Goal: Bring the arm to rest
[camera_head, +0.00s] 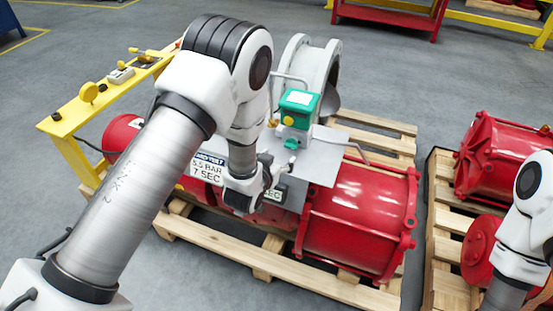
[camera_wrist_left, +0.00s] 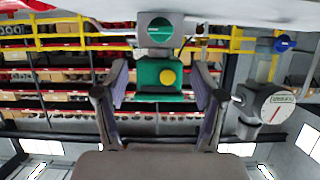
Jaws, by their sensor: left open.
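In the head view my left arm comes in from the left, and its gripper (camera_head: 262,186) is low in front of the grey panel of the red valve actuator (camera_head: 352,215). In the left wrist view the two fingers of this gripper (camera_wrist_left: 163,88) stand apart with nothing held. A green box with a white label (camera_head: 298,103) sits on top of the actuator. My right arm shows at the right edge; its gripper is out of view.
The actuator lies on a wooden pallet (camera_head: 215,238). A yellow stand (camera_head: 100,98) with knobs is at left. Another red actuator (camera_head: 498,158) on a pallet is at right. A round gauge (camera_wrist_left: 277,106) shows in the wrist view. Grey floor (camera_head: 420,80) is clear behind.

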